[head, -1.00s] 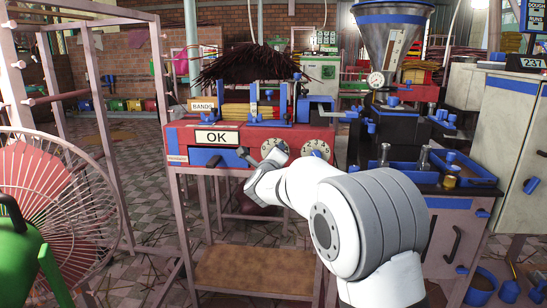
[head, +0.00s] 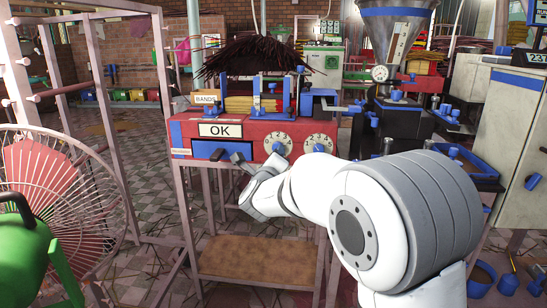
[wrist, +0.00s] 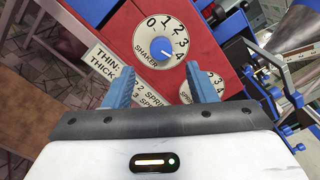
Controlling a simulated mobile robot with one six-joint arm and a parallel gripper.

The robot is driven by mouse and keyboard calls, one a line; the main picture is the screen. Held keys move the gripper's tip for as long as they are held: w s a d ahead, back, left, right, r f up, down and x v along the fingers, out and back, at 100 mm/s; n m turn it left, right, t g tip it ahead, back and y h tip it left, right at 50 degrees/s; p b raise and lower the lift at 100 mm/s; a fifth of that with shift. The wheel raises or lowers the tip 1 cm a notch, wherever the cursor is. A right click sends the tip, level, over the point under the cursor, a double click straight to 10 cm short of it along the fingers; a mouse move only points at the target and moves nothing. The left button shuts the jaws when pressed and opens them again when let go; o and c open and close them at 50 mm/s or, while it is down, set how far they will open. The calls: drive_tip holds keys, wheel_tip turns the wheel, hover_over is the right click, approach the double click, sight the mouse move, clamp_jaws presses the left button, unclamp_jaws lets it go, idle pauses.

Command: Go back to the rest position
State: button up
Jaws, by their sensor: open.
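My gripper (head: 240,165) is in front of the red machine (head: 180,132) with the OK sign (head: 220,130), just below its left dial (head: 277,143). In the wrist view my gripper (wrist: 158,88) has its two blue fingers apart, with nothing between them. Beyond the fingertips is the white SHAKER dial (wrist: 160,40) with a blue knob; its pointer is toward the higher numbers. The fingers look apart from the knob. A second dial (head: 318,145) is to the right on the machine's front. Part of it shows behind the right finger.
A steel hopper (head: 395,35) and a dark bench with blue trays (head: 470,160) stand at the right. Floor is open between rack and stand.

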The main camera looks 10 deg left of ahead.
drive_tip(key=s+d+r+n+g+y+p, duration=0.25)
drive_tip(key=s+d+r+n+p, duration=0.2)
drive_tip(key=r+n+p, duration=0.35)
drive_tip(key=s+d+r+n+g+y+p, duration=0.1)
drive_tip(key=s+d+r+n+g+p, duration=0.2)
drive_tip(key=s+r+n+p, duration=0.5)
drive_tip(key=s+d+r+n+g+h+p, duration=0.1)
drive_tip(key=s+d+r+n+g+p, duration=0.1)
drive_tip(key=s+d+p, duration=0.3)
drive_tip(key=s+d+r+n+g+h+p, duration=0.1)
drive_tip(key=s+d+r+n+g+p, duration=0.2)
drive_tip(key=s+p, duration=0.7)
drive_tip(key=s+d+r+n+g+h+p, duration=0.1)
drive_tip(key=s+d+r+n+g+p, duration=0.2)
drive_tip(key=s+d+p, duration=0.4)
drive_tip(key=s+n+g+p, duration=0.1)
drive_tip(key=s+g, duration=0.1)
drive_tip(key=s, duration=0.2)
drive_tip(key=shift+r+n, duration=0.2)
drive_tip(key=shift+n, duration=0.1)
drive_tip(key=shift+s+d, duration=0.1)
